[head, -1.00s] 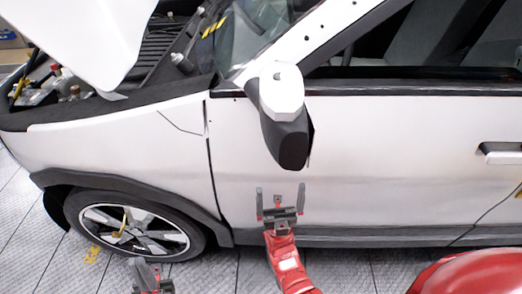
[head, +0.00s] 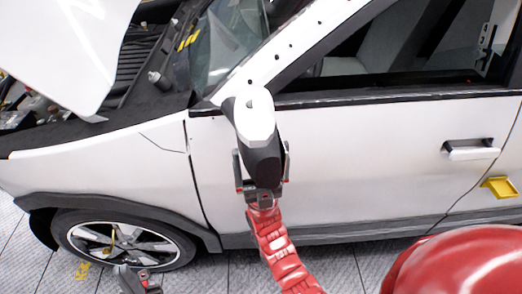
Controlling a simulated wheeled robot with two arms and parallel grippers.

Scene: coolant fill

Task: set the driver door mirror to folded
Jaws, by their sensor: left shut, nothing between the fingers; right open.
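The driver door mirror (head: 262,145) has a white cap on top and a dark lower housing. It juts out from the front of the white driver door (head: 350,150) and looks unfolded. My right gripper (head: 262,165), on the red arm, is open. Its two fingers stand on either side of the lower end of the dark housing, and whether they touch it I cannot tell. My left gripper (head: 137,280) is shut and empty at the bottom edge, low in front of the front wheel, and only partly in view.
The raised white hood (head: 70,45) is at the upper left over the engine bay. The front wheel (head: 120,242) is at the lower left. A door handle (head: 470,149) and a yellow bracket (head: 499,187) are at the right. The door window is open.

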